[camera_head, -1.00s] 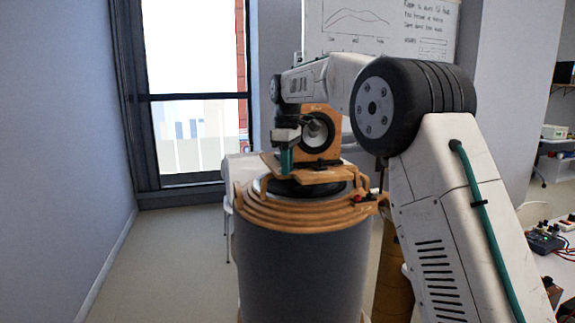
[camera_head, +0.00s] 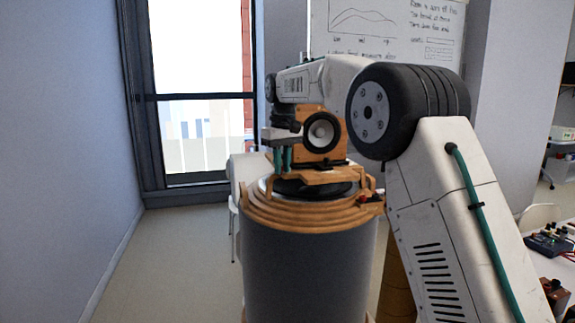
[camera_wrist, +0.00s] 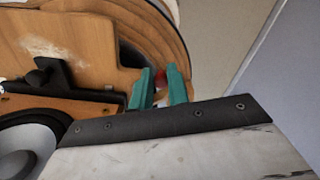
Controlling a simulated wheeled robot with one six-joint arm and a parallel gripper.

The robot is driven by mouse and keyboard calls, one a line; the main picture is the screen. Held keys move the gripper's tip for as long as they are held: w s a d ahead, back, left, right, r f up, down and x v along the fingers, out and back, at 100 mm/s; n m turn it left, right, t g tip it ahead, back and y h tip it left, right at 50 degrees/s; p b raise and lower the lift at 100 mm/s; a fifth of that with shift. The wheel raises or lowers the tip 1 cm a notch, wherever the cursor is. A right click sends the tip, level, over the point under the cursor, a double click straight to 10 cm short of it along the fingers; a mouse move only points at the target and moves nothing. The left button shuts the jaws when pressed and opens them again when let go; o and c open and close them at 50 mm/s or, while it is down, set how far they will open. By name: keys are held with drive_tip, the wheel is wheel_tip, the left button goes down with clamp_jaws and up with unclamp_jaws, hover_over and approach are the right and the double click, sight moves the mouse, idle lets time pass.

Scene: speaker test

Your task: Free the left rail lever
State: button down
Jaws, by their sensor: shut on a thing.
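The speaker (camera_head: 322,131) stands upright on a wooden plate on top of a grey drum (camera_head: 305,270) with stepped wooden rings. My gripper (camera_head: 280,160) has two teal fingers lowered at the plate's left side; they also show in the wrist view (camera_wrist: 159,76). The left rail lever's red knob (camera_wrist: 158,78) is between the fingers, which are shut on it. In the head view this lever is hidden by the fingers. Another lever with a red knob (camera_head: 366,198) is at the right rim of the drum top.
A black clamp piece (camera_wrist: 45,76) sits beside the speaker in the wrist view. A bench with electronics (camera_head: 550,242) is at the right. Floor to the left is open.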

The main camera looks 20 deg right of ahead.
drive_tip(key=m, duration=0.2)
drive_tip(key=w+m, duration=0.1)
drive_tip(key=shift+a+f+m, duration=0.15)
drive_tip(key=shift+a+m, duration=0.15)
drive_tip(key=shift+m, duration=0.1)
drive_tip(key=shift+w+a+m, duration=0.1)
drive_tip(key=shift+w+m, duration=0.15)
drive_tip(key=shift+m, duration=0.65)
drive_tip(key=shift+w+a+m, duration=0.1)
drive_tip(key=shift+w+m, duration=0.15)
drive_tip(key=shift+m, duration=0.65)
drive_tip(key=shift+w, duration=0.1)
drive_tip(key=c, duration=1.6)
unclamp_jaws()
drive_tip(key=shift+c, duration=0.2)
drive_tip(key=shift+o, duration=1.4)
drive_tip(key=shift+w+f, duration=0.15)
drive_tip(key=shift+f, duration=0.05)
wheel_tip(320, 180, up, 8)
